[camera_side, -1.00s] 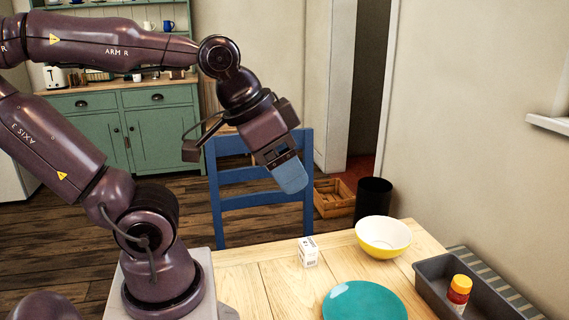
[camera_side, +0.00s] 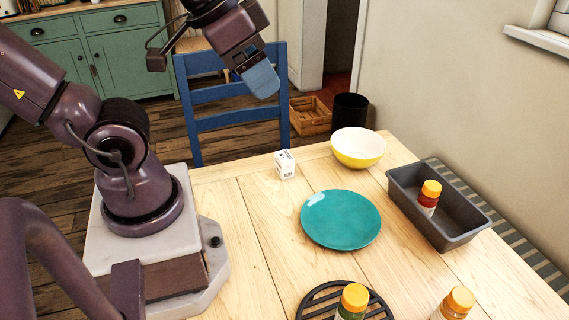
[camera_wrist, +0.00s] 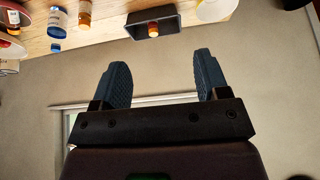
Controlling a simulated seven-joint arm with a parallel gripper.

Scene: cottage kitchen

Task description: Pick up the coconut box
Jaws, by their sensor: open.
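A small white box (camera_side: 285,164) with dark print stands on the far part of the wooden table in the side view; its label is too small to read, so I cannot confirm that it is the coconut box. My gripper (camera_side: 262,80) is up in the air above and behind the box, in front of the blue chair back, apart from everything. In the wrist view my gripper (camera_wrist: 164,78) has its two blue fingers spread wide with nothing between them. I cannot make out the white box in the wrist view.
A yellow bowl (camera_side: 358,157) stands right of the box, and a teal plate (camera_side: 341,232) lies in front. A grey tin (camera_side: 467,235) holds an orange-capped jar (camera_side: 429,196). A black trivet (camera_side: 318,299) and more jars are at the near edge. Bare wood lies left of the plate.

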